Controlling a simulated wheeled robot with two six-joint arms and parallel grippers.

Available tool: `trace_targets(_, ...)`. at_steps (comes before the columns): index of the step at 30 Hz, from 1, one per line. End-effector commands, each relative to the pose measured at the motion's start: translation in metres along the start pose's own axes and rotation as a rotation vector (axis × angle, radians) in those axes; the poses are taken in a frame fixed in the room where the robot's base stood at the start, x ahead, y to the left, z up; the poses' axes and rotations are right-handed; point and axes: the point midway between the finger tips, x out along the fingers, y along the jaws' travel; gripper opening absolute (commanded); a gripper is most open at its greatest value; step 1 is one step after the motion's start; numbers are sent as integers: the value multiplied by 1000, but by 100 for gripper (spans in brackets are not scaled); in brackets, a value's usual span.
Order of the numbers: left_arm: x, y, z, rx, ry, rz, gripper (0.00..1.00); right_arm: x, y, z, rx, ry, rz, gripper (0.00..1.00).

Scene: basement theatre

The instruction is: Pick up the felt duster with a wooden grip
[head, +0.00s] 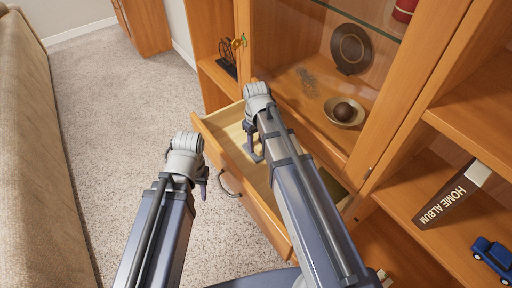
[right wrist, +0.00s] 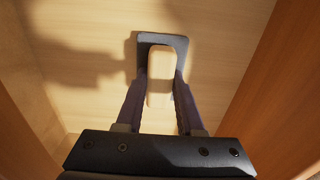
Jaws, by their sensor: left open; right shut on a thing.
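The felt duster shows in the right wrist view, with a pale wooden grip (right wrist: 160,78) on a dark grey felt base (right wrist: 174,42). My right gripper (right wrist: 161,98) has one finger on each side of the wooden grip and is shut on it. In the head view my right gripper (head: 254,156) is down inside the open drawer (head: 226,148), and the duster cannot be made out there. Whether the felt touches the drawer floor is not clear. My left gripper (head: 204,190) is open and empty, outside the drawer, above the carpet.
The drawer's side walls stand close on both sides in the right wrist view. Above the drawer is a glass-fronted cabinet with a bowl (head: 344,112) and a dark plate (head: 351,49). Right shelves hold an album (head: 452,196) and a blue toy car (head: 492,256). A sofa (head: 32,150) stands left.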

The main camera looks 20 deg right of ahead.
Motion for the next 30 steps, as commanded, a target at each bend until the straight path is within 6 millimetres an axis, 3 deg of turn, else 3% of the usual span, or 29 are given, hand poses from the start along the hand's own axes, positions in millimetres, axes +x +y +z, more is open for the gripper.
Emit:
trace_targets(11, -15, -2, 1, 0, 0, 0, 42, -16, 0, 0, 0, 0, 0, 0)
trace_targets(24, -80, -8, 5, 1, 0, 0, 42, -81, 0, 0, 0, -1, 1, 0)
trace_targets(30, -99, -10, 6, 2, 0, 0, 42, -99, 0, 0, 1, -1, 1, 0)
